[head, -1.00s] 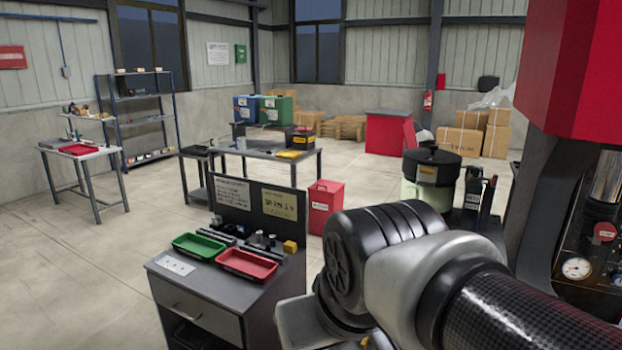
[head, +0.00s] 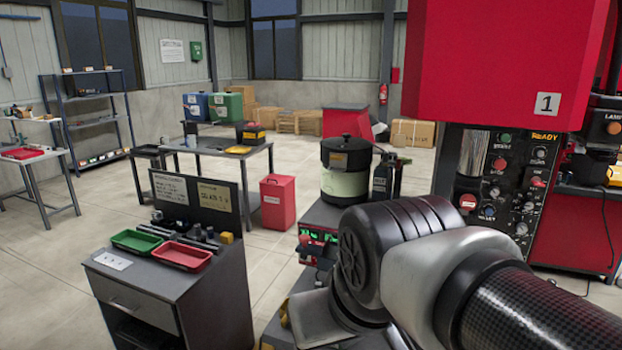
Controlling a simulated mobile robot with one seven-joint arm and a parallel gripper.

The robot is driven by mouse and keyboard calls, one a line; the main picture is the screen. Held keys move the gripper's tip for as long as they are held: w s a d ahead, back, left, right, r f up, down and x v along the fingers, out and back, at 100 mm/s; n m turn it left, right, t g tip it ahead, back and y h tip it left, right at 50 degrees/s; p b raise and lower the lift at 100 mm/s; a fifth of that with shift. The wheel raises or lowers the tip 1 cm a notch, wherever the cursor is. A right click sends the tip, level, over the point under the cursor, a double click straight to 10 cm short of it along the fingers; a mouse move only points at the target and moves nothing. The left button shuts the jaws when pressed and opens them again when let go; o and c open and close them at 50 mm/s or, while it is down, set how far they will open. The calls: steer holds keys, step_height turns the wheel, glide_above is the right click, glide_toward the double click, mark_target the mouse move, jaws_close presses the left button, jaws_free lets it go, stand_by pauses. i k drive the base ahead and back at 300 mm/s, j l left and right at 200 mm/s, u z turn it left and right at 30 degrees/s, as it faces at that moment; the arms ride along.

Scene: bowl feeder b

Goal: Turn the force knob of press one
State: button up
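Press one (head: 490,60) is the big red machine at the right, marked with a "1" plate (head: 547,104). Its dark control panel (head: 512,180) stands below the red head. The panel carries several knobs and buttons, among them a green button (head: 505,137), a red control (head: 538,182) and a grey knob (head: 521,228). A yellow "READY" text is lit at its top. The small labels are too blurred to tell which is the force knob. My arm fills the lower right in front of the press. My gripper's fingers do not show.
A grey cabinet (head: 140,290) with a green tray (head: 137,241) and a red tray (head: 181,256) stands at the lower left. A black-lidded bowl feeder (head: 346,160) stands left of the press. A red bin (head: 277,202) is behind the cabinet. Open floor lies between the benches.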

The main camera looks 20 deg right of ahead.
mark_target(527, 204)
steer(key=z, duration=1.8)
steer(key=i+l+u, duration=0.55)
steer(key=i, duration=0.15)
steer(key=j+z, duration=0.15)
steer(key=j, duration=0.35)
steer(key=l+u, duration=0.15)
steer(key=l, duration=0.3)
